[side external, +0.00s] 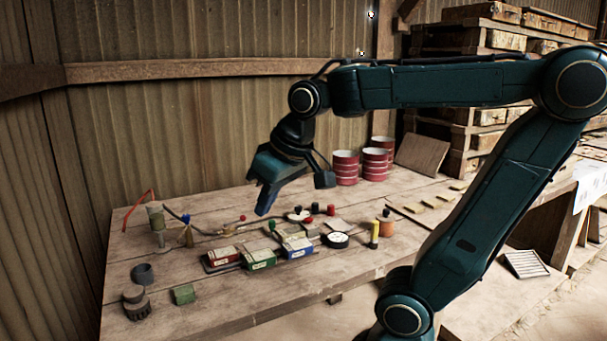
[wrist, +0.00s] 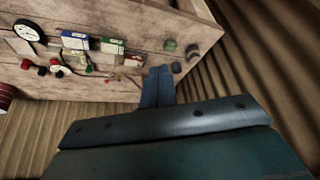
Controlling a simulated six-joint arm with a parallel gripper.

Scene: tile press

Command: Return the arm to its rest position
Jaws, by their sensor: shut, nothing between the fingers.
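My gripper (side external: 266,208) hangs above the wooden table (side external: 330,284), pointing down and slightly left in the side external view. Its fingers are together and hold nothing. In the wrist view my gripper (wrist: 160,72) shows with its two blue fingers side by side, the table top beyond them. The arm is raised and bent, reaching from the right side over the table. The fingertips appear clear of the table top and its objects.
Red (side external: 223,257), green (side external: 259,259) and blue (side external: 298,247) boxes stand mid-table, with a black round dial (side external: 337,240) beside them. Red cans (side external: 345,167) stand at the back. A grey ring (side external: 143,273) and green block (side external: 184,295) sit front left. Stacked pallets (side external: 470,40) stand behind.

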